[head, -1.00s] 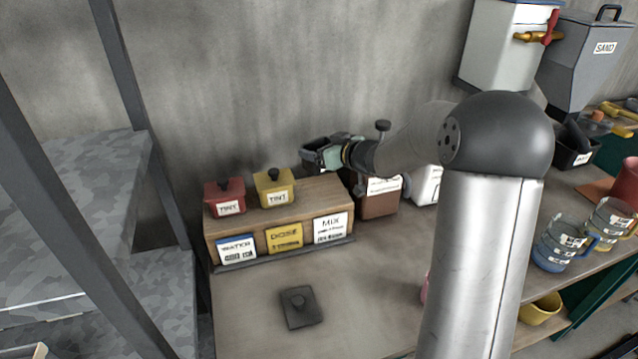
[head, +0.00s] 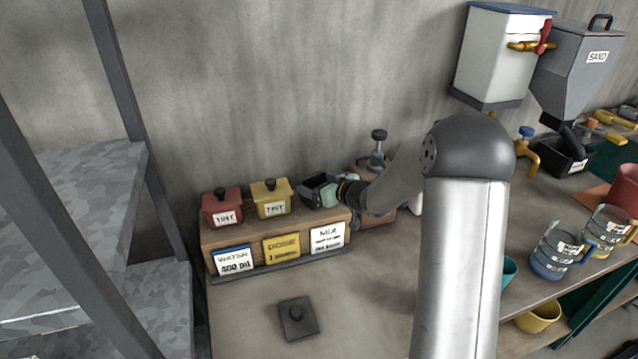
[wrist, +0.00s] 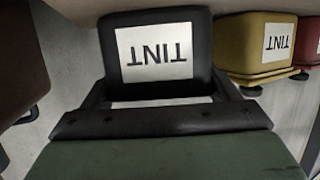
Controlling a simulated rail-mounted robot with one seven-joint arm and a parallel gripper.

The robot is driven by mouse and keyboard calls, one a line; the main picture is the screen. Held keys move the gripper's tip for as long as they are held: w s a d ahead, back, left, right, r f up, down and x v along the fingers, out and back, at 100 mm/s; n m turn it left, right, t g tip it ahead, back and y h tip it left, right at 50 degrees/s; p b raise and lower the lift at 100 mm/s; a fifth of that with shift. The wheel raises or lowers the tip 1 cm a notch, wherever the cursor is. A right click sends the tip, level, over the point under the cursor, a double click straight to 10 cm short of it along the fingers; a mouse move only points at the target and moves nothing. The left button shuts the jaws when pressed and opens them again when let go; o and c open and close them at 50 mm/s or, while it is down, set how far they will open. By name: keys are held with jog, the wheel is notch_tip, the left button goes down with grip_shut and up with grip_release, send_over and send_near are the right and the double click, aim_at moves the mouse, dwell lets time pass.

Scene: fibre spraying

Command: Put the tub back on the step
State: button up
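The black tub (head: 321,191) is at the right end of the wooden step (head: 207,238), beside the yellow tub. It has no lid on. In the wrist view the tub (wrist: 122,62) shows a white TINT label, upside down in the picture. My gripper (head: 338,189) comes from the right, with its fingers (wrist: 158,95) on either side of the tub, closed on it. The tub looks upright and at the step's top; I cannot tell whether its base touches. A dark square lid with a knob (head: 297,318) lies on the bench in front of the step.
A yellow tub (head: 271,199) and a red tub (head: 222,208) stand lidded on the step to the left. A brown container (head: 387,210) stands close to the right, behind my arm. Clear jugs (head: 556,250) are farther right.

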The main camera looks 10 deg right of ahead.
jog(key=shift+o, duration=1.3)
jog(key=shift+r, duration=0.25)
jog(key=s+d+r+m+h, duration=0.1)
jog(key=s+d+r+h, duration=0.1)
jog(key=s+d, duration=0.15)
jog(key=s+d+r+m+h+b, duration=0.1)
jog(key=s+d+h, duration=0.1)
jog(key=s, duration=0.3)
jog(key=s+d+r+m+h, duration=0.1)
jog(key=s+d+r+h, duration=0.1)
jog(key=s, duration=0.3)
jog(key=s+a+f+m+g, duration=0.1)
jog(key=s+g, duration=0.3)
jog(key=s, duration=0.5)
jog(key=s+a+f+m+g, duration=0.1)
jog(key=s+a+g, duration=0.3)
jog(key=s, duration=0.6)
jog(key=s+a+f+g+h, duration=0.1)
jog(key=s+a+f+g, duration=0.1)
jog(key=s, duration=0.8)
jog(key=shift+a+m+g, duration=0.35)
jog(key=shift+m+g, duration=0.05)
jog(key=shift+g, duration=0.5)
